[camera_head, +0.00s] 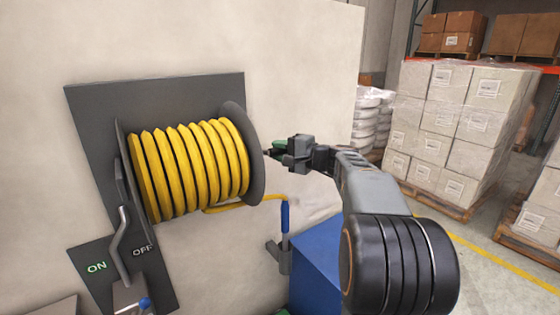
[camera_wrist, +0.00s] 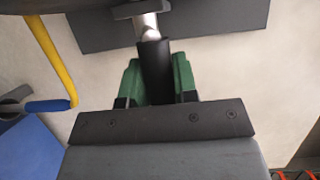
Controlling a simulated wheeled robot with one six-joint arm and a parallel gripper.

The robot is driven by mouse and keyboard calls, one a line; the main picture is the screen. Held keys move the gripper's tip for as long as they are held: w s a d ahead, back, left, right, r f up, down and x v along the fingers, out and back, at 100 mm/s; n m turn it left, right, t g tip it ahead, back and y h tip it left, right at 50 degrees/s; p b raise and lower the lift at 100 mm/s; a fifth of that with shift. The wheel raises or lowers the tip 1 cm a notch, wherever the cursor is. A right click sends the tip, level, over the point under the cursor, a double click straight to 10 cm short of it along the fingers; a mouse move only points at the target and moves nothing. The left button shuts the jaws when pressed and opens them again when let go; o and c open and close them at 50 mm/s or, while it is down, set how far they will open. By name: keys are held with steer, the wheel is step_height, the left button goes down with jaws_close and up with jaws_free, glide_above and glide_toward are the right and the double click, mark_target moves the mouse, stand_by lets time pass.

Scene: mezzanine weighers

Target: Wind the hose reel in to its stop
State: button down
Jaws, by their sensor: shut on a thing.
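The hose reel (camera_head: 190,165) is mounted on a dark grey wall plate, with yellow hose wound in several turns between dark flanges. In the wrist view, my gripper (camera_wrist: 157,72) has its green fingers shut on the black crank handle (camera_wrist: 154,60), which joins a pale metal part. In the head view, my gripper (camera_head: 279,148) is at the right side of the reel, and the handle is mostly hidden. A short length of yellow hose (camera_head: 240,205) runs from under the reel to a blue nozzle (camera_head: 285,217), which hangs upright at a grey bracket. The nozzle also shows in the wrist view (camera_wrist: 47,105).
A lever (camera_head: 119,240) stands on an ON/OFF plate below the reel. A blue box (camera_head: 318,262) is below my arm. Wrapped cartons (camera_head: 455,125) on a pallet stand at the right. Open floor lies between, with a yellow line.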

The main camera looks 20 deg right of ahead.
steer(key=shift+s+f+n+t+y+b, duration=0.1)
steer(key=shift+f+n+t+y+b, duration=0.4)
steer(key=shift+b, duration=1.5)
steer(key=shift+s+f+m+t+h+b, duration=0.15)
steer(key=shift+f+b, duration=0.75)
steer(key=shift+b, duration=1.1)
steer(key=c, duration=0.9)
jaws_free()
steer(key=shift+w+r, duration=0.1)
steer(key=b+v, duration=0.2)
steer(key=v, duration=1.1)
steer(key=shift+s+d+b, duration=0.2)
steer(key=shift+s+b, duration=0.15)
steer(key=shift+b, duration=0.05)
